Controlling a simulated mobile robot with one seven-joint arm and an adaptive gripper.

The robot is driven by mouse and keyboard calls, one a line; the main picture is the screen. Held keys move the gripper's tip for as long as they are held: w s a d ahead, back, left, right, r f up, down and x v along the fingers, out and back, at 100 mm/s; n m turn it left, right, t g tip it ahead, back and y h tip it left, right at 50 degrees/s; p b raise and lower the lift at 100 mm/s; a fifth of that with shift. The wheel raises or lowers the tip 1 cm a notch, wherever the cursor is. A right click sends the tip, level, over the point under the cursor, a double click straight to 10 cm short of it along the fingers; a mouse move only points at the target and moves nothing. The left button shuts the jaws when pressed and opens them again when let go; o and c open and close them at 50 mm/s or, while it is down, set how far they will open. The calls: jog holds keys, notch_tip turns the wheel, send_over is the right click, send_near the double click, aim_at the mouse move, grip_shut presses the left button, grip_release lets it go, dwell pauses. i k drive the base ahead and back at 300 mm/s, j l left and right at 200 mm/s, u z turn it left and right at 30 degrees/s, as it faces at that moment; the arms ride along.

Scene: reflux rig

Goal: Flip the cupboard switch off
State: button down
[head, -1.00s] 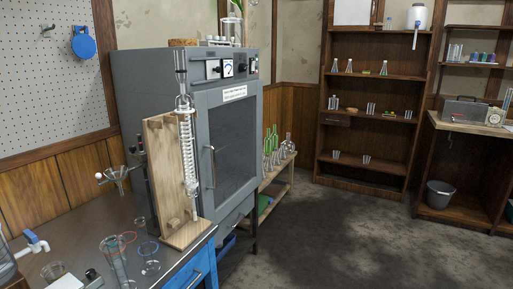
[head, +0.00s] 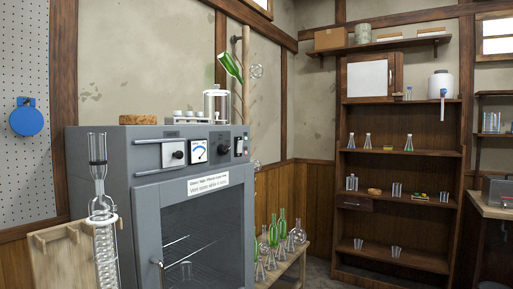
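The grey cupboard (head: 110,200) stands at left centre in the head view, its glass door (head: 205,235) shut. A control panel (head: 150,138) runs along its top front. The panel holds a black knob on a white plate (head: 173,154), a round-scaled gauge (head: 198,151) and a second dark knob (head: 222,149). A small pale switch plate (head: 239,147) sits at the panel's right end; it is too small to tell which way the switch is set. My gripper is not in view.
A glass condenser (head: 104,240) on a wooden stand (head: 55,255) rises in front of the cupboard's left side. A cork piece (head: 138,119) and a glass vessel (head: 217,103) stand on top. Green bottles (head: 273,235) stand on a low shelf to the right.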

aim_at(239, 143)
jog(key=i+l, duration=0.55)
jog(key=i+l+u, duration=0.15)
jog(key=i+l, duration=0.9)
jog(key=l, duration=0.15)
jog(key=i+l+u, duration=0.15)
jog(key=i+l, duration=0.4)
